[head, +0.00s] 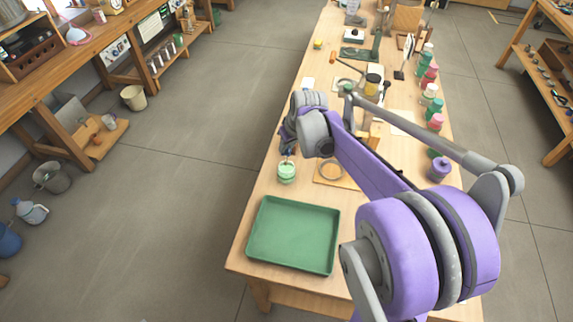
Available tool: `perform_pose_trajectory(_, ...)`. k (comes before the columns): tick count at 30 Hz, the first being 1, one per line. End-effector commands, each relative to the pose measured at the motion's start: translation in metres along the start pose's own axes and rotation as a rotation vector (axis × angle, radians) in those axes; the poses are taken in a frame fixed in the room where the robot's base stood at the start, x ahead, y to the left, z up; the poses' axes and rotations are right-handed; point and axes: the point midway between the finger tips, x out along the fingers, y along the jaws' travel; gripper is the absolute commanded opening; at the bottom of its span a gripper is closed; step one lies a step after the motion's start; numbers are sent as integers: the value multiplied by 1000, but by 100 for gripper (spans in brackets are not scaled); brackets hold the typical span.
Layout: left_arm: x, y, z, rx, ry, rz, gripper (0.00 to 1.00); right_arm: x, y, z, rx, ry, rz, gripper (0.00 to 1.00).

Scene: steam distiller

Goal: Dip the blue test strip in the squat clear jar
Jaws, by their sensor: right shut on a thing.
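My right arm reaches from the lower right across the table. Its gripper (288,150) points down near the table's left edge, partly hidden by my own wrist. It is shut on a small thin bluish thing, which looks like the blue test strip; little of it shows. Just below the gripper in the picture stands a small squat clear jar (286,174) with pale green contents. I cannot tell whether the strip's lower end is above the jar or inside its mouth. My left gripper is not in view.
A green tray (292,236) lies at the near end of the table (249,225). A wooden board with a round ring (331,170) is right of the jar. Several coloured bottles (429,92) line the right edge. A purple jar (438,169) stands behind my arm.

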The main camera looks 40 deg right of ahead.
Motion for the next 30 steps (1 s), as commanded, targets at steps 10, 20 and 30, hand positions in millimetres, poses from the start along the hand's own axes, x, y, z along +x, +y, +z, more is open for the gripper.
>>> perform_pose_trajectory(10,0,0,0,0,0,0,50,0,0,0,0,0,0,0)
perform_pose_trajectory(20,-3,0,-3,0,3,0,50,-5,0,-2,0,1,0,0)
perform_pose_trajectory(30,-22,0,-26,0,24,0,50,-37,0,-16,1,3,0,0)
